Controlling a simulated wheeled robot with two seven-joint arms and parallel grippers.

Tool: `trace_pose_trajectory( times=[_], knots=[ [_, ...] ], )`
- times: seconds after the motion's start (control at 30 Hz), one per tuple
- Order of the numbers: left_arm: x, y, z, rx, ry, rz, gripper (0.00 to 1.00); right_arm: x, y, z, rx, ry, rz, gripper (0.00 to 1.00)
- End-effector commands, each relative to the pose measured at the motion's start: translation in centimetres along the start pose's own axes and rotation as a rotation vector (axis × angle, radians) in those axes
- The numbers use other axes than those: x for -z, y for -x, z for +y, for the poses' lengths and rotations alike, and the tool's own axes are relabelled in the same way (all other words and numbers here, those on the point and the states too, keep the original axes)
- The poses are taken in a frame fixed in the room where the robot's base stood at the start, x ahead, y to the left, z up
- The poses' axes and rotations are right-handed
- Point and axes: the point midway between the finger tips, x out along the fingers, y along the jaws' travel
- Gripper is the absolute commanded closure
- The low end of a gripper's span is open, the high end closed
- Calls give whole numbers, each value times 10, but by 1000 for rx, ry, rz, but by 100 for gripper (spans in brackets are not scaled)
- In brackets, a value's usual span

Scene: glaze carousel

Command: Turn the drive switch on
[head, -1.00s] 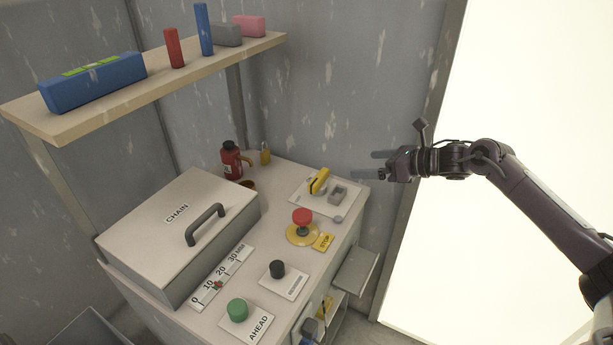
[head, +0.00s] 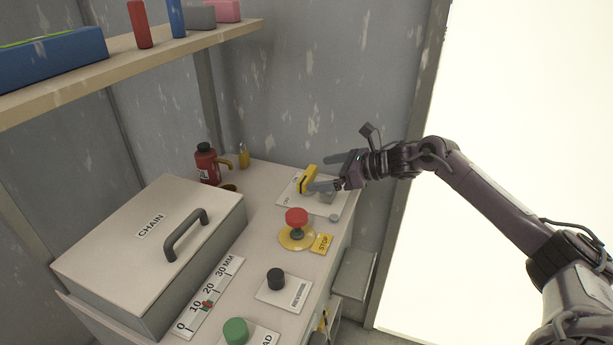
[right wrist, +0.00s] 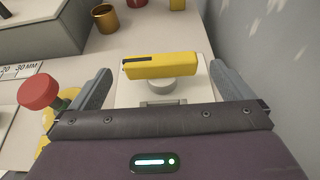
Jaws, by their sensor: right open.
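The drive switch (head: 308,179) is a yellow lever with a black stripe on a pale plate (head: 287,204) at the far right of the cabinet top. In the right wrist view the yellow lever (right wrist: 160,65) lies crosswise on a round grey hub, between the fingers and a little beyond them. My right gripper (head: 322,172) is open and empty, with its fingers either side of the lever in the picture. It also shows in the right wrist view (right wrist: 160,85). I cannot tell whether a finger touches the lever. My left gripper is not in view.
A red mushroom stop button (head: 296,217) stands in front of the switch plate. A black knob (head: 276,278) and a green button (head: 236,331) are nearer. The CHAIN box (head: 140,245) fills the left. A red flask (head: 207,165) stands behind; a shelf (head: 130,62) overhangs the left.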

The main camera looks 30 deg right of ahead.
Motion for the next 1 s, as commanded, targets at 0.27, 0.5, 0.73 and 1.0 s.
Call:
trace_pose_trajectory(
  times=[0.27, 0.5, 0.73, 1.0],
  knots=[
    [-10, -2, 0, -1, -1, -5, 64, -2, -43, 0, -1, -1, -3, 0],
    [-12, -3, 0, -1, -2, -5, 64, 0, -53, 0, 1, 0, 0, 0],
    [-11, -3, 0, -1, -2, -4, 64, 0, -53, 0, 1, 0, 1, 7],
    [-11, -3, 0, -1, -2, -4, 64, 0, -53, 0, 1, 0, 0, 37]
  ],
)
